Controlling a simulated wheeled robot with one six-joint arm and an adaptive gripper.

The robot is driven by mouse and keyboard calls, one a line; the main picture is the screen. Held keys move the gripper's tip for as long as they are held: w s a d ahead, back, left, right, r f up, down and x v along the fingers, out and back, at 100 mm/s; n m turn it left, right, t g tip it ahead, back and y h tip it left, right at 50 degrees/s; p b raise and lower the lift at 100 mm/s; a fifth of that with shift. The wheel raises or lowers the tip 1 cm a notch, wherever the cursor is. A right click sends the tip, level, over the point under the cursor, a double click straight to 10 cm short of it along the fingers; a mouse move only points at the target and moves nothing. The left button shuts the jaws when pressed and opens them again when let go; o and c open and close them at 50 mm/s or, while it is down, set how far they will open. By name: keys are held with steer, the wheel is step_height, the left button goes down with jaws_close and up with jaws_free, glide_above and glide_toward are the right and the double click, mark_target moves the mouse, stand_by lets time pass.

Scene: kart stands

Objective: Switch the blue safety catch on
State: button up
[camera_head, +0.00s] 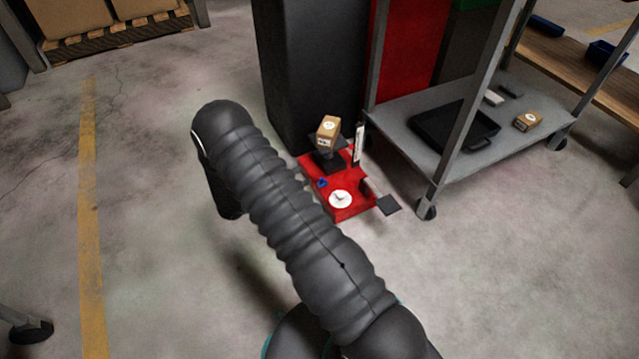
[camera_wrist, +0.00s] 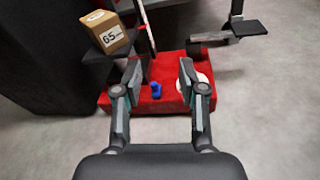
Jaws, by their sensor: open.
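The blue safety catch (camera_head: 322,183) is a small blue piece on a red base (camera_head: 349,207), low on the floor beside the dark cabinet. In the wrist view the blue catch (camera_wrist: 156,90) stands on the red base (camera_wrist: 128,98), seen between my fingers and a little beyond them. My gripper (camera_wrist: 158,72) is open and empty, with its two fingers apart on either side of the catch in the picture. No contact shows. In the head view my gripper is hidden behind my arm. A white round dial (camera_head: 340,199) sits on the base near the catch.
A cardboard box (camera_head: 328,130) marked 65 in the wrist view rests on a dark platform above the base. A black pedal (camera_head: 388,205) sticks out at the right. A grey wheeled cart (camera_head: 480,165) stands right.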

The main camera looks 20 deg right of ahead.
mark_target(321, 180)
step_height(321, 180, down, 13)
steer(key=a+n+t, duration=0.2)
steer(key=n+t, duration=0.3)
steer(key=b+x, duration=0.1)
steer(key=x, duration=1.2)
steer(key=shift+w+d+f+b, duration=0.1)
steer(key=shift+d+f+b, duration=0.05)
steer(key=shift+d+b, duration=0.2)
jaws_close()
